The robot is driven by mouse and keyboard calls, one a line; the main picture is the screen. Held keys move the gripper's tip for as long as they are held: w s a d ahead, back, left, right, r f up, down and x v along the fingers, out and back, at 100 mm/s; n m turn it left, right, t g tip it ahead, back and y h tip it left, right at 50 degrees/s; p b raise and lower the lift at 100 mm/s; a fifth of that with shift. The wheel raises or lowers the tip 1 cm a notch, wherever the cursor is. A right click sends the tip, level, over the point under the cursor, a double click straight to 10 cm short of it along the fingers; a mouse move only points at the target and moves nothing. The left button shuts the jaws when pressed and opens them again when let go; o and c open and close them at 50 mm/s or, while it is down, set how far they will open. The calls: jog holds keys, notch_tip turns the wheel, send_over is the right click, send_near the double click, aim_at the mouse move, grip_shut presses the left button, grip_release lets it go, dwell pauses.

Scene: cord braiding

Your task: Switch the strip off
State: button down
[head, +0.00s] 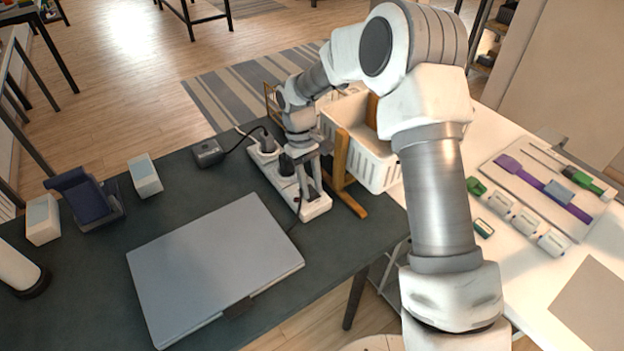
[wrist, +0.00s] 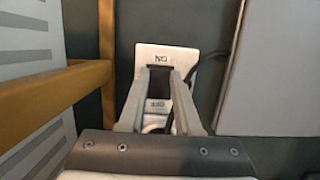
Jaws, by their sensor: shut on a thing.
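The white power strip (head: 317,209) lies along the right part of the dark table, with a grey plug (head: 267,145) and a black plug (head: 286,164) in its sockets. My gripper (head: 309,192) points down over the strip's near end. In the wrist view, the strip's end (wrist: 150,52) shows an ON label at the top and an OFF label lower down, with a dark switch (wrist: 158,88) between them. My gripper's fingers (wrist: 160,76) stand on either side of this switch, shut on it. The fingers hide its edges, and I cannot tell which way it is tipped.
A wooden stand (head: 341,160) and a white basket (head: 362,130) are close on the strip's right. A closed grey laptop (head: 215,265) lies to the left, with a black cable (wrist: 217,56) between it and the strip. A black adapter (head: 208,152) sits farther back.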

jog(key=c, duration=0.6)
grip_release()
jog(key=p+v, duration=0.2)
jog(key=v, duration=1.5)
jog(key=shift+r, duration=0.2)
jog(key=shift+w+a, duration=0.1)
